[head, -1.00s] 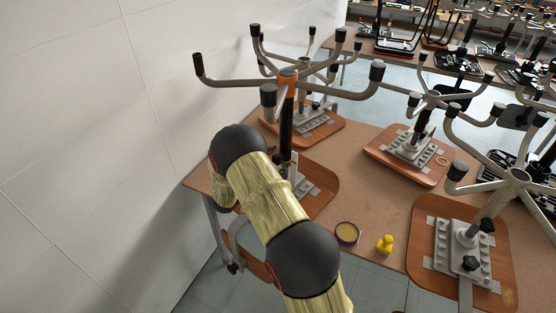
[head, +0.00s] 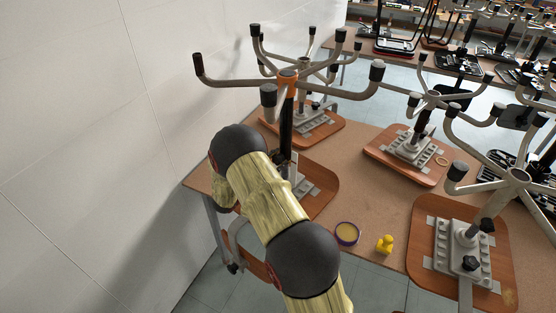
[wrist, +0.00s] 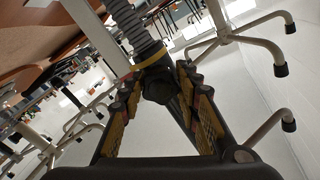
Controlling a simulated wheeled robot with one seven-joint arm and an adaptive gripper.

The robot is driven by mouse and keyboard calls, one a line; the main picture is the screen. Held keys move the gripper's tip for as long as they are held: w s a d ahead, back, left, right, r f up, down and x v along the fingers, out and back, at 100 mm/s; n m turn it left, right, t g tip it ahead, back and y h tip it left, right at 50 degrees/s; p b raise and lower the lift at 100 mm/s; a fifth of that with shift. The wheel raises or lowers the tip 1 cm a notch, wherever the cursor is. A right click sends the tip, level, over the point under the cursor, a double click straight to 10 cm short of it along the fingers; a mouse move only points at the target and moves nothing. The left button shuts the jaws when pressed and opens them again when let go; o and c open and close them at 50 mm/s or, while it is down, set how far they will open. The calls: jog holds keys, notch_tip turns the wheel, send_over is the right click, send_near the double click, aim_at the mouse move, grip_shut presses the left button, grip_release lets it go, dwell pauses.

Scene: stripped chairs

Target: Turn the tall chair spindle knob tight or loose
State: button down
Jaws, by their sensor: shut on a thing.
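The tall chair's upturned base has a dark spindle (head: 286,125) with an orange band (head: 287,75) and grey legs with black caps. It stands on a wooden seat board (head: 318,192) at the table's left end. In the wrist view its dark lobed knob (wrist: 158,92) sits in front of the ribbed spindle (wrist: 130,28). My gripper (wrist: 158,78) is shut on the knob, one finger on each side. In the head view my arm hides the gripper and the knob.
A purple-rimmed round tin (head: 347,234) and a yellow figure (head: 384,244) lie on the table. Other upturned chair bases stand behind and right, one on a board (head: 425,215) at front right. A white wall (head: 90,110) is close on the left.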

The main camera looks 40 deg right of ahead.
dwell(0.3)
jog(key=shift+r+n+p, duration=0.2)
jog(key=shift+n+p, duration=0.5)
jog(key=shift+p, duration=0.1)
jog(key=n+p, duration=0.3)
jog(key=n, duration=0.1)
jog(key=shift+f+n+p, duration=0.15)
jog(key=shift+n+p, duration=0.55)
jog(key=shift+n, duration=0.6)
jog(key=shift+n+p, duration=0.7)
jog(key=n+p, duration=0.2)
jog(key=n, duration=0.1)
jog(key=shift+r+n, duration=0.2)
jog(key=shift+n, duration=0.1)
jog(key=c, duration=1.1)
grip_release()
jog(key=shift+f, duration=0.2)
jog(key=shift+o, duration=0.6)
